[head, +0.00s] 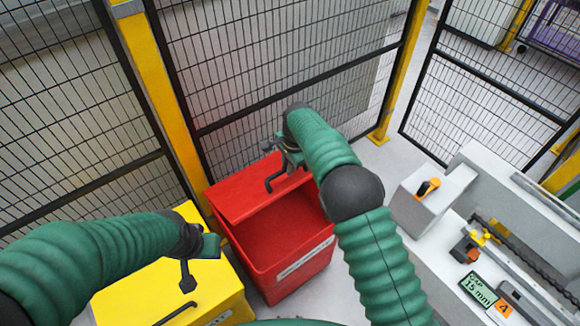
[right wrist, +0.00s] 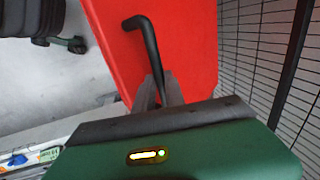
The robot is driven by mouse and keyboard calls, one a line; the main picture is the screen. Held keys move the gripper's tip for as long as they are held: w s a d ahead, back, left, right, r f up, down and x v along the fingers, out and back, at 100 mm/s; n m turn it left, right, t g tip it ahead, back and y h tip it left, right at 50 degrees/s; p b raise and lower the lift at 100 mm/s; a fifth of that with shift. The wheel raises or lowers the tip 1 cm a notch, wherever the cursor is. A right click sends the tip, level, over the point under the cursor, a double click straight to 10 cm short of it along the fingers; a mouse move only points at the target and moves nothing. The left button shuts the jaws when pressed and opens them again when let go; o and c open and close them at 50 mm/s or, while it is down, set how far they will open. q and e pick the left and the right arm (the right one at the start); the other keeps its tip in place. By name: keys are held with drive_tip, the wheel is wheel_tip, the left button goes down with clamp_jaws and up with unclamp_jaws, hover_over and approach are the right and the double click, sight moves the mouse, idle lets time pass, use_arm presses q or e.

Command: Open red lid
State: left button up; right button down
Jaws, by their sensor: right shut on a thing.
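The red lid (head: 245,193) is raised and tilted up at the back of the red bin (head: 290,270), and the bin's inside shows in front of it. The lid's black bent handle (head: 272,183) sticks out from it. My right gripper (head: 290,160) is at the lid, partly hidden by its own arm. In the right wrist view its fingers (right wrist: 158,95) are shut on the black handle (right wrist: 150,50), with the red lid (right wrist: 190,55) behind. My left gripper (head: 188,282) hangs above the yellow bin, and its finger opening is unclear.
A yellow bin (head: 165,285) with a black handle stands left of the red bin. A mesh fence (head: 255,60) with yellow posts closes off the back. A grey machine (head: 440,240) stands at the right. Some bare floor shows between it and the red bin.

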drive_tip(key=c, duration=1.6)
unclamp_jaws()
drive_tip(key=shift+w+a+f, duration=0.1)
drive_tip(key=shift+a+f, duration=0.1)
drive_tip(key=shift+a, duration=0.05)
drive_tip(key=shift+c, duration=0.2)
drive_tip(key=shift+o, duration=1)
drive_tip(key=shift+w+a+f, duration=0.1)
drive_tip(key=shift+w+f, duration=0.1)
drive_tip(key=shift+o, duration=0.2)
drive_tip(key=shift+w+a, duration=0.1)
drive_tip(key=shift+w, duration=0.15)
drive_tip(key=shift+s+r, duration=0.25)
drive_tip(key=shift+r, duration=0.05)
use_arm(q)
drive_tip(key=shift+w+a+f, duration=0.25)
drive_tip(key=shift+w, duration=0.1)
use_arm(e)
drive_tip(key=v, duration=1.6)
drive_tip(key=shift+w, duration=0.3)
drive_tip(key=shift+r, duration=0.1)
